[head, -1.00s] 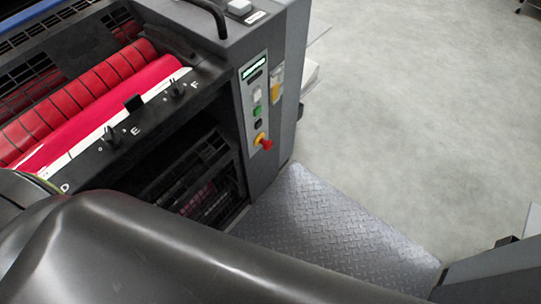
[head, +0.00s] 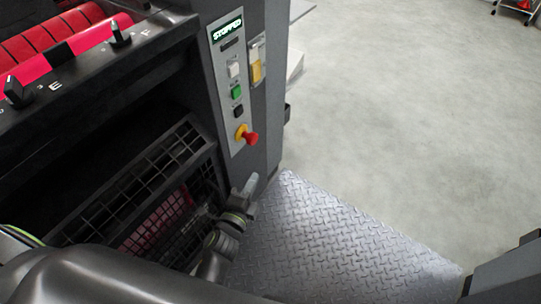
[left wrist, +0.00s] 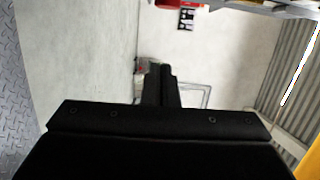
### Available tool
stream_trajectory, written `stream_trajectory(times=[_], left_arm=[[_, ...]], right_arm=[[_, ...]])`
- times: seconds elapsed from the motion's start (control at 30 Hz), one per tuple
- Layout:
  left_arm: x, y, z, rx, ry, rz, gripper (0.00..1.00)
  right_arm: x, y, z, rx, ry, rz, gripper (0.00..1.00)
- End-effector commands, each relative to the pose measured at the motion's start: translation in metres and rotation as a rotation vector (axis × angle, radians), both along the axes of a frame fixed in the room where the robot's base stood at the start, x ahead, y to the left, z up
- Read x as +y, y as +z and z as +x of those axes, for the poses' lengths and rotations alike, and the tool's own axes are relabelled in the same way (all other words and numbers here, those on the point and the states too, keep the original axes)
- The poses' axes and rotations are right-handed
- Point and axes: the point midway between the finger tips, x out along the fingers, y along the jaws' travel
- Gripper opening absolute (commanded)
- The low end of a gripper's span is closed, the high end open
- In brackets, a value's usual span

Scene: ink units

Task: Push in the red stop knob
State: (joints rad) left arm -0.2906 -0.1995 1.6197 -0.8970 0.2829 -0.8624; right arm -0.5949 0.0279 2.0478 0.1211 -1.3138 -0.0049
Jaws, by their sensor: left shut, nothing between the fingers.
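The red stop knob (head: 252,138) sticks out from a yellow collar (head: 241,131) low on the grey control panel (head: 235,93) in the head view. The panel's display (head: 227,31) reads "STOPPED". My left gripper (head: 251,181) is below the knob, apart from it, in front of the machine's lower corner. Its fingers are shut and empty; they also show in the left wrist view (left wrist: 160,80), where the knob is not visible. My right gripper is in neither view.
A white button (head: 234,69), a green button (head: 237,91) and a black button (head: 238,111) sit above the knob. A barred guard (head: 150,185) is left of my gripper. A tread-plate step (head: 345,235) lies below, with open floor (head: 420,130) to the right.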

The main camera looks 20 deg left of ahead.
Motion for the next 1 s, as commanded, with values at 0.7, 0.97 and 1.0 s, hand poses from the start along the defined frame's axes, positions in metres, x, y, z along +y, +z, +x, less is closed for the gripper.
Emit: stream_trajectory(times=[0.7,0.97,1.0], left_arm=[[-0.005,0.004,0.034,-0.022,-0.006,0.021,0.00],[-0.010,0.003,0.084,-0.022,-0.006,0.020,0.00],[-0.011,0.003,0.092,-0.022,-0.005,0.020,0.00]], right_arm=[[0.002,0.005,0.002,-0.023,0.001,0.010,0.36],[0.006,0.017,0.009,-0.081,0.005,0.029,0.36],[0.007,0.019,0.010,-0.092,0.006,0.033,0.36]])
